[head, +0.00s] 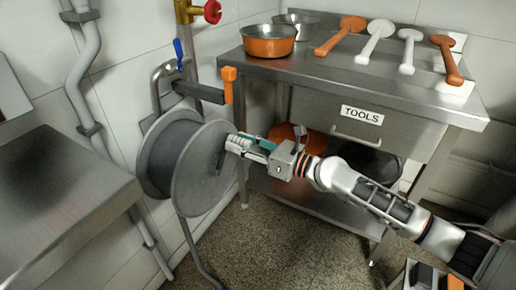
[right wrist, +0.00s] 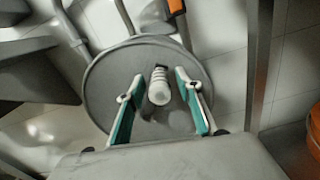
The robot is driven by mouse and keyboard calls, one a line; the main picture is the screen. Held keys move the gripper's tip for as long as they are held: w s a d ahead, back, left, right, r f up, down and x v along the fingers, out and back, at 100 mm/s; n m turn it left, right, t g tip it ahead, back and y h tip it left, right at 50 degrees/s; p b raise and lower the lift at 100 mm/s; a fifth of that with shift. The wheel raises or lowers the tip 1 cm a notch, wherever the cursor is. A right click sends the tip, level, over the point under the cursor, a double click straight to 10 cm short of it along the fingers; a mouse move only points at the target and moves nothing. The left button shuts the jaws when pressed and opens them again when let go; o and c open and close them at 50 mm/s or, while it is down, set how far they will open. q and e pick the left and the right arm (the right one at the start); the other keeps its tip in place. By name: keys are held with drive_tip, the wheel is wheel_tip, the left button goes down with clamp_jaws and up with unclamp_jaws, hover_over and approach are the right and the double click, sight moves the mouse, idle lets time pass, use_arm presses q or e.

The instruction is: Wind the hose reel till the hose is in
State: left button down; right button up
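The hose reel (head: 198,185) is a grey drum with round side discs, mounted on a wall bracket at centre left. Its near disc also shows in the right wrist view (right wrist: 108,78). The white ribbed crank handle (right wrist: 159,88) sticks out from this disc. A grey hose (head: 192,249) hangs from the reel down to the floor. My right gripper (head: 245,147) is at the handle. In the right wrist view its two green-padded fingers (right wrist: 159,80) are apart on either side of the handle, with a visible gap to each. My left gripper is out of view.
A steel table (head: 300,65) with a TOOLS drawer (head: 360,122) stands right of the reel; bowls and paddles lie on it. An orange-ended bar (head: 229,85) juts out above the reel. A steel worktop (head: 60,200) is at left. Pipes run along the wall.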

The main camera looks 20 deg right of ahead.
drive_tip(key=v, duration=1.1)
